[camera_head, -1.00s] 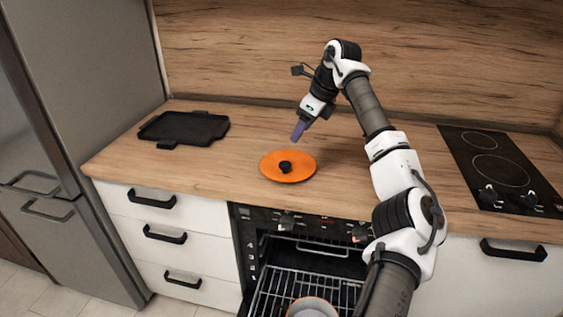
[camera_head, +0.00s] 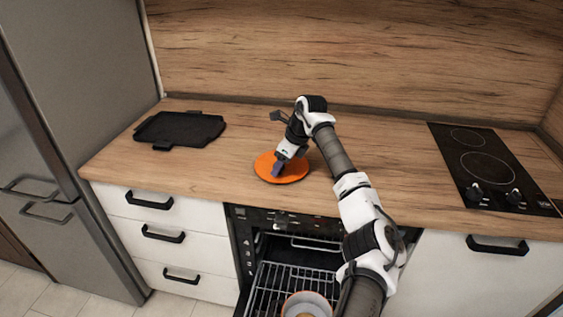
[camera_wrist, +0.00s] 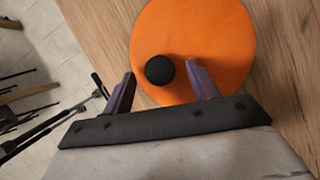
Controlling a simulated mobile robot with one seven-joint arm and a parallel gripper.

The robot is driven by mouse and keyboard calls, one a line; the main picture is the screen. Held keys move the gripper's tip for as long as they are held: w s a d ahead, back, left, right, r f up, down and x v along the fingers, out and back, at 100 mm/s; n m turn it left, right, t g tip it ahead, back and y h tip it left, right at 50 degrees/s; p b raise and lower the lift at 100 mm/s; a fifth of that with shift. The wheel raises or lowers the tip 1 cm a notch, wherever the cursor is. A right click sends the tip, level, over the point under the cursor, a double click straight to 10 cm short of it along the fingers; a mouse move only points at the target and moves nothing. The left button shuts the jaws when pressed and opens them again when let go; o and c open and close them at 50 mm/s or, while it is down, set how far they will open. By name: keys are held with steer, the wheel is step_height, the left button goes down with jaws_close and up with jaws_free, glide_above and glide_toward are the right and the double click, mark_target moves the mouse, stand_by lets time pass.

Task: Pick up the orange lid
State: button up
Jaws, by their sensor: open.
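The orange lid (camera_head: 293,172) lies flat on the wooden counter above the open oven. In the wrist view the lid (camera_wrist: 200,40) is a round orange disc with a round black knob (camera_wrist: 160,70). My gripper (camera_head: 277,170) is at the lid, low over its middle, and hides the knob in the head view. In the wrist view my gripper (camera_wrist: 161,84) is open, with one purple finger on either side of the knob and gaps between them.
A black tray (camera_head: 180,129) lies at the back left of the counter. A black cooktop (camera_head: 486,165) is at the right. The oven below is open, with a bowl (camera_head: 306,303) on its rack (camera_head: 272,285). The counter around the lid is clear.

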steer(key=shift+w+a+f, duration=0.1)
steer(key=shift+a+f, duration=0.05)
steer(key=shift+f, duration=0.35)
steer(key=c, duration=1.2)
steer(key=shift+r, duration=0.1)
